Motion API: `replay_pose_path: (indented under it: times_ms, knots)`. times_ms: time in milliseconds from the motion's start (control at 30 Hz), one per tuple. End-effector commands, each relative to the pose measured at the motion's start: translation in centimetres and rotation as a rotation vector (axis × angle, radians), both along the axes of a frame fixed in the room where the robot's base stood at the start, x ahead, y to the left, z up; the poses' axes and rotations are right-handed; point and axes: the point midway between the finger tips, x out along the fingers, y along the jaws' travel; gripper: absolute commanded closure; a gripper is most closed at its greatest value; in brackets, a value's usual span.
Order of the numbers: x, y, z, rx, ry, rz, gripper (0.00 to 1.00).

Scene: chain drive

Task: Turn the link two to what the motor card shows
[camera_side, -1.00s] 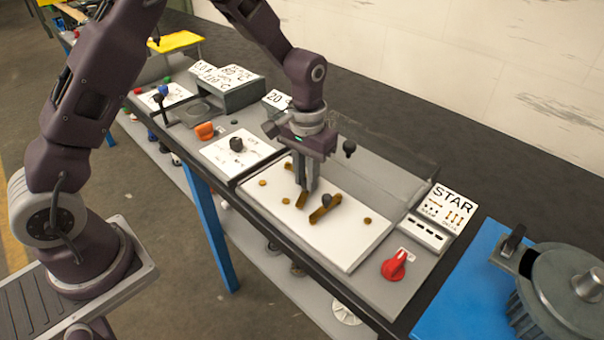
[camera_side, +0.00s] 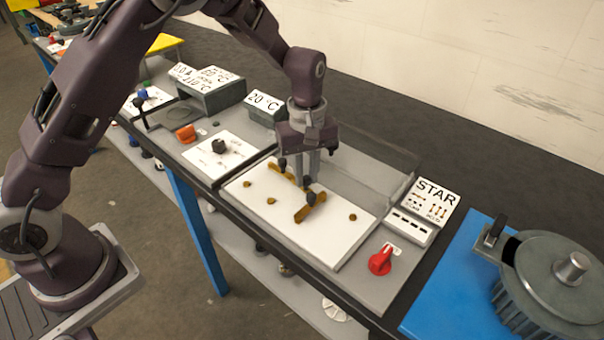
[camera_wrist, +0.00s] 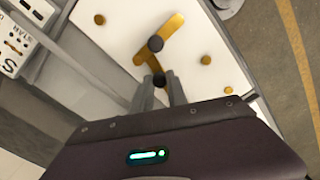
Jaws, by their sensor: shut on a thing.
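The white terminal board (camera_side: 345,245) bears two brass links with dark knobs and several brass posts. The front link (camera_side: 302,214) lies diagonally; its knob (camera_wrist: 155,43) is free of my fingers. The rear link (camera_side: 290,175) lies at an angle to it, their near ends close together or meeting; the fingers partly hide it. My gripper (camera_side: 307,178) points down and is shut on the rear link's knob (camera_wrist: 159,80). No label shows which link is two. The motor card (camera_side: 436,198) reads STAR, with small link drawings beneath.
A red rotary switch (camera_side: 381,261) stands right of the board, below a small slotted block (camera_side: 411,226). A clear upright panel (camera_side: 375,165) stands behind the board. A motor (camera_side: 555,280) sits on a blue surface at the right. A white panel with a black knob (camera_side: 219,146) lies to the left.

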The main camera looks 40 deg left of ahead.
Motion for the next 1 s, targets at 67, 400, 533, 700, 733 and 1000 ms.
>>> replay_pose_path:
  times_ms: [67,400,533,700,733,1000]
  knots:
    - [0.32,-0.11,0.11,-0.001,-0.004,0.048,1.00]
    - [0.89,-0.18,0.11,-0.002,-0.003,0.194,1.00]
    - [0.99,-0.17,0.11,-0.002,-0.003,0.218,1.00]
    - [1.03,-0.16,0.11,-0.002,-0.004,0.229,1.00]
    - [1.04,-0.16,0.11,-0.002,-0.004,0.230,1.00]
    - [1.06,-0.15,0.11,-0.002,-0.005,0.230,1.00]
